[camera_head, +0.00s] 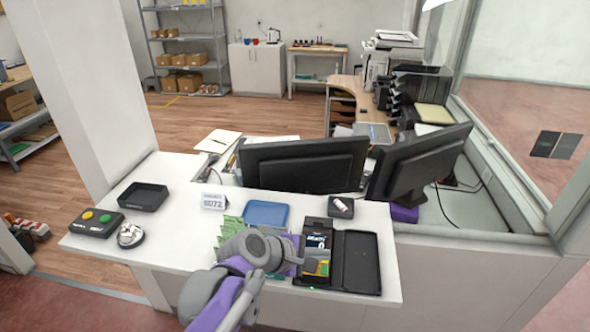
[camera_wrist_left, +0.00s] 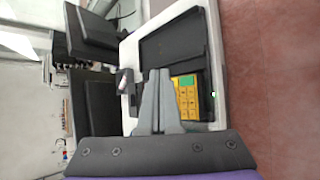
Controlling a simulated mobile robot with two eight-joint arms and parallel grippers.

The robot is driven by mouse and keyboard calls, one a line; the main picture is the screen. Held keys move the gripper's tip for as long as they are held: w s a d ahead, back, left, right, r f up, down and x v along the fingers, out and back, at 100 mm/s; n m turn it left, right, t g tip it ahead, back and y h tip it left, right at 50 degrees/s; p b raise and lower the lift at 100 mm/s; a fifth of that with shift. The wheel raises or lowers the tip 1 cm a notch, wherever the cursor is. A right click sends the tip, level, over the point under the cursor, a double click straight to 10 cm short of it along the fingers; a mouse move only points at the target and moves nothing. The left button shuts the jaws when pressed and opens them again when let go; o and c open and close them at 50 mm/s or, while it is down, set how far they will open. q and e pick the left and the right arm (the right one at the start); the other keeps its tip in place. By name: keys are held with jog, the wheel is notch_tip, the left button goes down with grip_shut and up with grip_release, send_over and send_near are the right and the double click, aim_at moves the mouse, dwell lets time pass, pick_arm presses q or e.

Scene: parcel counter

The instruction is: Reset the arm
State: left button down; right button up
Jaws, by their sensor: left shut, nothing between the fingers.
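My left arm comes in from the bottom of the head view, purple and grey. Its gripper (camera_head: 318,258) is over the front of the white counter (camera_head: 180,185), beside a black payment terminal with yellow keys. In the left wrist view the two grey fingers (camera_wrist_left: 159,74) are together with nothing between them. The terminal's yellow keypad (camera_wrist_left: 188,97) shows just right of the fingers. In the head view the gripper partly covers the terminal (camera_head: 318,240). I cannot tell whether the fingers touch it. My right gripper is in neither view.
A blue tray (camera_head: 266,213), green papers (camera_head: 229,228) and a number sign (camera_head: 213,201) are nearby. Two monitors (camera_head: 303,164) stand behind. A button box (camera_head: 97,222), bell (camera_head: 131,235) and black tray (camera_head: 143,196) are left.

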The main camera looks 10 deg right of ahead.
pick_arm(q)
jog(key=s+a+f+m+y, duration=0.3)
jog(key=s+a, duration=0.3)
jog(key=a, duration=0.3)
jog(key=s+a+f+m+y, duration=0.3)
jog(key=s+a+f+m, duration=0.1)
jog(key=a, duration=0.6)
jog(key=s+a+f+m+y, duration=0.3)
jog(key=s+a+m, duration=0.2)
jog(key=a, duration=0.5)
jog(key=s, duration=0.2)
jog(key=shift+s+f+t+y, duration=0.3)
jog(key=shift+s+f+t, duration=0.1)
jog(key=shift+a, duration=0.1)
